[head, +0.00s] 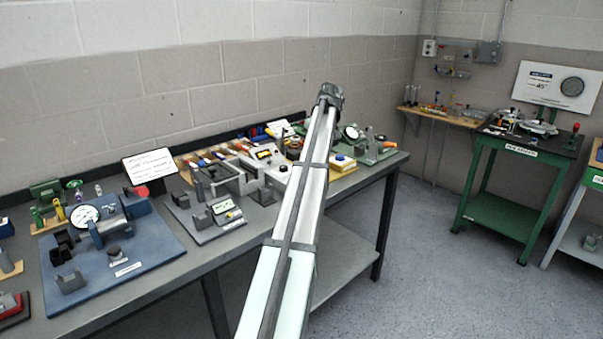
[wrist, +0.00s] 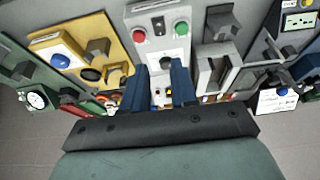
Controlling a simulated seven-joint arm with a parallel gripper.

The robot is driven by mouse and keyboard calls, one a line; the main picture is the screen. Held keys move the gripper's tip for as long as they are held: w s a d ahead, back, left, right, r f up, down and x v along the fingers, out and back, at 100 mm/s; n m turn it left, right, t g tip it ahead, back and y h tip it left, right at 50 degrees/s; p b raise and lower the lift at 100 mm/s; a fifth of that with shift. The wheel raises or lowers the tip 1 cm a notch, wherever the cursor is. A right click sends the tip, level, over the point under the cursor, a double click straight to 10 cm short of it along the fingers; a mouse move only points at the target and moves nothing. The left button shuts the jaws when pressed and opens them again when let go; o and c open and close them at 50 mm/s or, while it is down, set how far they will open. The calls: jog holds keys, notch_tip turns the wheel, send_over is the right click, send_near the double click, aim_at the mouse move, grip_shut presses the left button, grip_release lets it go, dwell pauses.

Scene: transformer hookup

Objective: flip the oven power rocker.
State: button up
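My gripper (wrist: 160,68) shows in the wrist view as two blue fingers spread apart, with nothing held between them. I cannot pick out a power rocker for certain; the part between the fingers is small and partly covered. In the head view my gripper (head: 330,94) is raised over the back of the bench, its fingers unclear.
The grey bench (head: 190,258) is crowded with fixtures. A blue plate with a dial gauge (head: 120,250) sits at left. In the wrist view a yellow fixture (wrist: 85,50) and a grey slotted block (wrist: 214,68) flank the control box. A green cart (head: 508,205) stands at right.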

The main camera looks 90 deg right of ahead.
jog(key=x, duration=1.3)
jog(key=shift+w+d+f, duration=0.1)
jog(key=shift+w+f, duration=0.05)
jog(key=shift+f, duration=0.15)
jog(key=shift+c, duration=0.4)
grip_shut()
